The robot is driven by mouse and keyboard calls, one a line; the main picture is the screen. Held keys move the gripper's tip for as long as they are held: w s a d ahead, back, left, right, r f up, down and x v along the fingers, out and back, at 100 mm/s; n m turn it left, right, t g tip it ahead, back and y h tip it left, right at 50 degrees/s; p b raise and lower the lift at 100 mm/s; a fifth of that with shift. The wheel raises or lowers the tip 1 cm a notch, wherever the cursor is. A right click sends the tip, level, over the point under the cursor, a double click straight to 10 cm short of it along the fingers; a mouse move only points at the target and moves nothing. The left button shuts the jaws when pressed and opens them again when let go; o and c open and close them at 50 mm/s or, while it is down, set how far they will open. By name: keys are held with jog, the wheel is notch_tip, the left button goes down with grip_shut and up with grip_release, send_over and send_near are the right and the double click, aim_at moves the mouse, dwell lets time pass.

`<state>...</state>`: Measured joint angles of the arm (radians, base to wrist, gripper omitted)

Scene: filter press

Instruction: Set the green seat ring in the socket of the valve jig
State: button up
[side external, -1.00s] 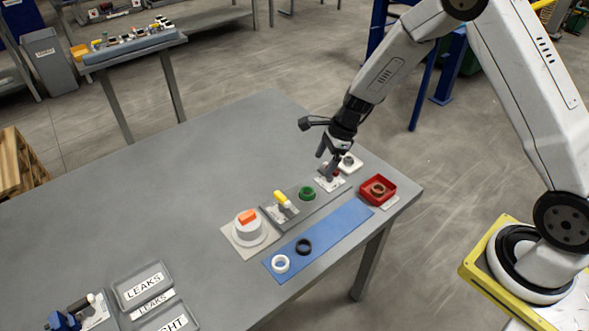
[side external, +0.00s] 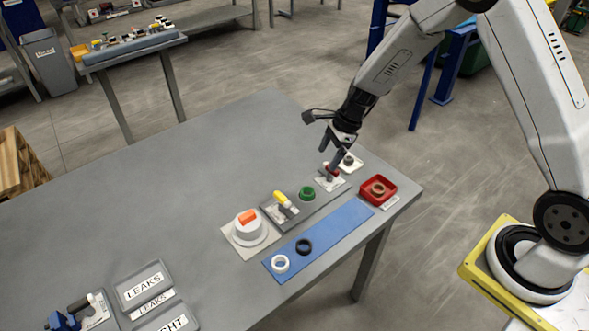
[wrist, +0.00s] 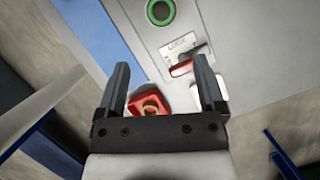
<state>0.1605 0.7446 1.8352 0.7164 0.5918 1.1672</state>
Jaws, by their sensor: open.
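The green seat ring (side external: 307,189) lies flat at the round socket in the middle of the grey valve jig (side external: 322,208). It also shows at the top of the wrist view (wrist: 149,12), partly cut off; how deep it sits I cannot tell. My gripper (side external: 331,152) is open and empty, apart from the ring, over the jig's right end. Below it is the red lever (side external: 332,171) on a white plate marked LOCK. In the wrist view the lever (wrist: 182,68) shows between my open fingers (wrist: 162,72). A yellow-handled clamp (side external: 282,199) stands at the jig's left end.
A red box (side external: 372,199) holding a brown ring is at the right table edge. A blue mat (side external: 337,231) carries a white ring (side external: 280,264) and a black ring (side external: 304,246). A white round stand with an orange block (side external: 247,217) is left of the jig. The table's far left is clear.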

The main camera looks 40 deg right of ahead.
jog(key=s+r+n+h, duration=0.2)
jog(key=s+r+n, duration=0.3)
jog(key=s+n, duration=0.4)
jog(key=s+r+n+h, duration=0.2)
jog(key=s+r+n, duration=0.3)
jog(key=s+n, duration=0.4)
jog(key=a+n, duration=0.1)
jog(key=n, duration=0.3)
jog(key=shift+t, duration=0.4)
